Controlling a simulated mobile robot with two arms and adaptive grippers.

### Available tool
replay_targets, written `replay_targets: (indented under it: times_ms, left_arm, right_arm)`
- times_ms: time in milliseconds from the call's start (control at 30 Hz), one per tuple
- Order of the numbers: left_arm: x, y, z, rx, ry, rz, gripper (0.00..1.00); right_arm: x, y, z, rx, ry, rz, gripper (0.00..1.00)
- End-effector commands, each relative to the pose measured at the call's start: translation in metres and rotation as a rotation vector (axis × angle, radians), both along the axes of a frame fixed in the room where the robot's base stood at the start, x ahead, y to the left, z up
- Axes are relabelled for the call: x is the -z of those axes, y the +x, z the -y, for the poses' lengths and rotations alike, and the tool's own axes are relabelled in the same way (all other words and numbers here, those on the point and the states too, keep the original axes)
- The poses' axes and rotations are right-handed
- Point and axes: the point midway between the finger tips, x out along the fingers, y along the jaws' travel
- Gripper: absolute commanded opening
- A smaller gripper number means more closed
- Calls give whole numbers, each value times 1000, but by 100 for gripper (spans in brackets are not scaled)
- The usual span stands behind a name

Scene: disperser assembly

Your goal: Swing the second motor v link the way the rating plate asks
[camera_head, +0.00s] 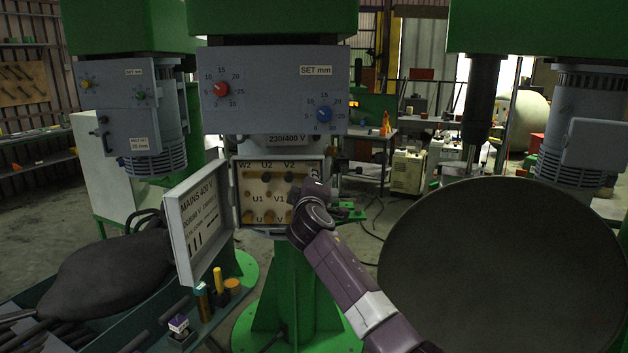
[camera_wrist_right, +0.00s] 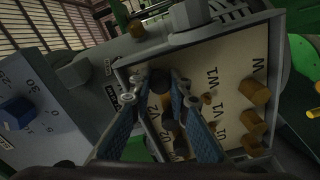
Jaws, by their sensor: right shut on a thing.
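The terminal box (camera_head: 237,200) hangs open below the grey control panel, with rows of brass studs marked W2 U2 V2, U1 V1 and U V in the head view. Its open lid (camera_head: 197,222) reads MAINS 400 V and carries three parallel bars. The rating plate (camera_head: 287,140) above reads 230/400 V. My right gripper (camera_head: 312,192) is at the box's right side and hides part of it. In the right wrist view its blue fingers (camera_wrist_right: 157,92) straddle a dark knob (camera_wrist_right: 160,80) near V2, apparently the V link; its angle is unclear. My left gripper is out of view.
A large dark disc (camera_head: 500,265) fills the right. The control panel (camera_head: 270,92) overhangs the box, with a red and a blue knob.

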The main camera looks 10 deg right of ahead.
Motion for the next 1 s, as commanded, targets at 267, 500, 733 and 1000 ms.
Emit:
replay_targets:
  times_ms: [267, 500, 733, 1000]
  left_arm:
    - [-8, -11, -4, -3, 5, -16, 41]
    - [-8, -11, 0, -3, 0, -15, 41]
    - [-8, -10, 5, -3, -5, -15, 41]
    - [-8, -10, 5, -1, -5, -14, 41]
  right_arm:
    - [-15, 0, 0, -2, -71, 5, 0]
    - [-16, 0, -1, -4, -81, 5, 0]
    - [-16, 0, -2, -6, -80, 6, 0]
    - [-12, 0, -2, -5, -81, 0, 35]
